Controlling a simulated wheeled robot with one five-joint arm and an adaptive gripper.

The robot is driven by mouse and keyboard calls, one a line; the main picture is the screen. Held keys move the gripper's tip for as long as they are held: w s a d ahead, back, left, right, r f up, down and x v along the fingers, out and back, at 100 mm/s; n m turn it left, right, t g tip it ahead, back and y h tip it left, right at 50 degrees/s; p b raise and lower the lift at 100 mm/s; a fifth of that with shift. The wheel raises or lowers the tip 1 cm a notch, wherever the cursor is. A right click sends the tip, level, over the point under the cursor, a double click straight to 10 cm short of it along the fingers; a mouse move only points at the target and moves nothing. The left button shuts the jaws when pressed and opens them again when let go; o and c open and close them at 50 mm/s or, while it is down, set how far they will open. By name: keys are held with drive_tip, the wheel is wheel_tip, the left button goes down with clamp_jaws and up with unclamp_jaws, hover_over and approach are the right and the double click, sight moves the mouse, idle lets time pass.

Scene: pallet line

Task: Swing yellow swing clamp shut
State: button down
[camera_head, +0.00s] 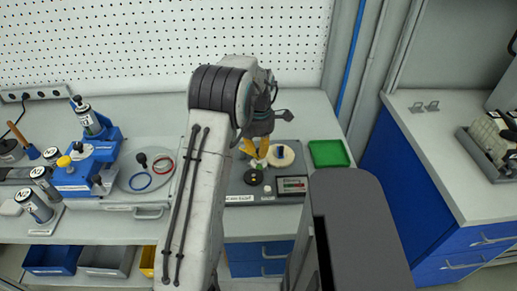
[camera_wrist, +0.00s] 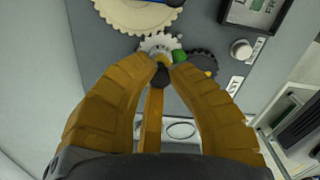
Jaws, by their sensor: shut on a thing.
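In the wrist view the yellow swing clamp (camera_wrist: 152,122) shows as a narrow yellow bar running up between my fingers to a black knob (camera_wrist: 161,76). My gripper (camera_wrist: 165,69) is shut on the black knob, with one orange fingertip on each side. Just beyond the tips are a small white gear (camera_wrist: 157,44), a dark gear (camera_wrist: 201,64) and a small green block (camera_wrist: 179,56). In the head view my gripper (camera_head: 256,153) is over the grey gear plate (camera_head: 238,188); the clamp cannot be made out there.
A large cream gear (camera_wrist: 140,16) sits on the plate, beside a framed display (camera_head: 292,185). A green tray (camera_head: 328,153) stands to the right. A blue fixture (camera_head: 75,176) with cylinders and a plate with red and blue rings (camera_head: 140,180) are to the left.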

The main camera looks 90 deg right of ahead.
drive_tip(key=shift+a+f, duration=0.1)
drive_tip(key=shift+f, duration=0.05)
drive_tip(key=c, duration=1.1)
unclamp_jaws()
wheel_tip(320, 180, up, 12)
drive_tip(key=shift+r, duration=0.1)
idle(0.4)
